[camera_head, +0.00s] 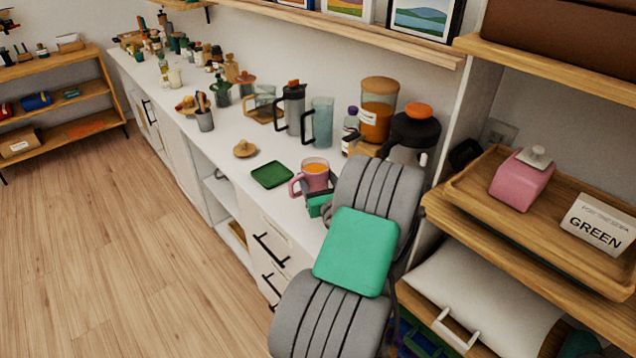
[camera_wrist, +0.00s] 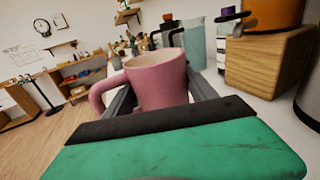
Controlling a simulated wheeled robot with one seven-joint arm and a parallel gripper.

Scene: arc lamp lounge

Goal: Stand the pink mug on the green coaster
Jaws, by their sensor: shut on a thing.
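The pink mug (camera_head: 315,178) is upright and holds something orange, with its handle to the left. It also fills the middle of the wrist view (camera_wrist: 158,82). My gripper (camera_wrist: 160,102) is shut on the mug, with one dark finger on each side of its body. In the head view my gripper (camera_head: 318,196) is partly hidden behind my arm. The green coaster (camera_head: 272,174) is a dark square lying on the white counter, just left of the mug and bare. I cannot tell whether the mug's base touches the counter.
A wooden lid (camera_head: 244,149) lies beyond the coaster. A blue-grey pitcher (camera_head: 320,122), a French press (camera_head: 291,108) and a jar with orange contents (camera_head: 377,110) stand behind the mug. A grey cup with utensils (camera_head: 204,118) stands farther left.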

